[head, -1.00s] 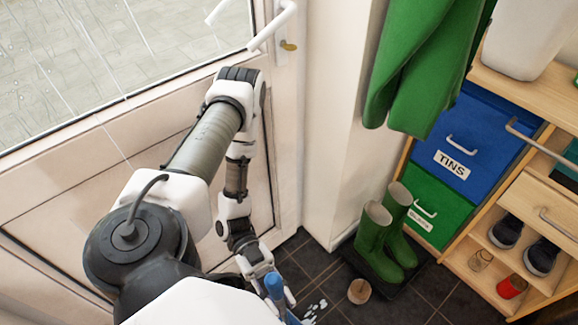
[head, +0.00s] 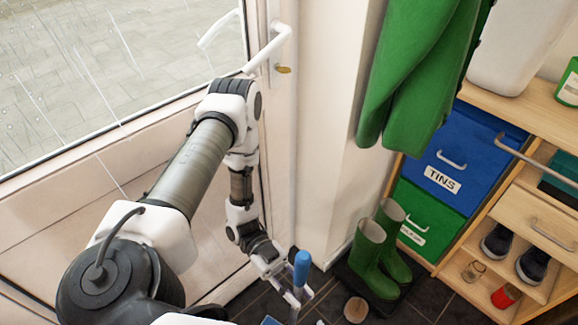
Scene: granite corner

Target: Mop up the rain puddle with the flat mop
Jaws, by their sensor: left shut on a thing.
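My left gripper (head: 290,290) is low near the floor in front of the door and is shut on the flat mop's blue handle (head: 302,265). The handle stands roughly upright, with its top above the fingers. A small blue patch (head: 270,321) at the bottom edge looks like part of the mop head; the rest of the head is cut off or hidden. A pale glint (head: 320,322) on the dark tiles at the bottom edge may be part of the puddle; the puddle's extent is not visible. My right gripper is out of view.
Green boots (head: 377,250) stand on a dark tray right of the gripper, with a small round tan object (head: 356,309) nearby. A wooden shelf (head: 470,262) with drawers and shoes fills the right. The glazed door (head: 120,165) is on the left; a green coat (head: 415,75) hangs above.

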